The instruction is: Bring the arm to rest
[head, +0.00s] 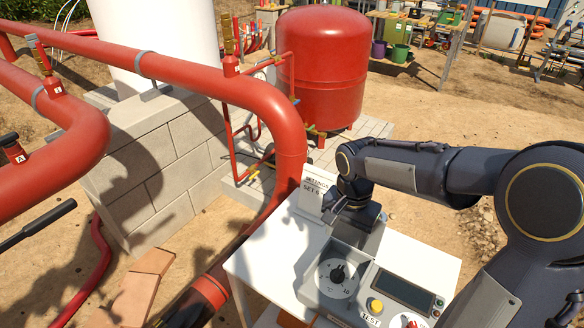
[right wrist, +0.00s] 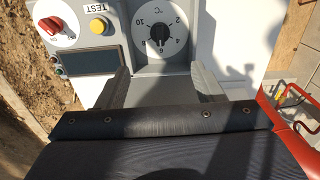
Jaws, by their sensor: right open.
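My right arm (head: 400,170) reaches in from the right in the head view. Its gripper (head: 352,236) points down over the white table, at the back edge of the grey control panel (head: 345,318). In the right wrist view the two fingers of this gripper (right wrist: 160,88) stand wide apart with nothing between them. The panel's temperature dial (right wrist: 160,36) lies just beyond the fingertips. I cannot tell whether the fingers touch the panel. My left gripper is not in view.
The panel carries a yellow TEST button (head: 376,305), a dark display (head: 403,290) and a red switch (right wrist: 55,26). A partly hidden sign (head: 313,197) stands behind my gripper. Red pipes (head: 200,75), a block wall (head: 165,180) and a red tank (head: 325,65) are nearby.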

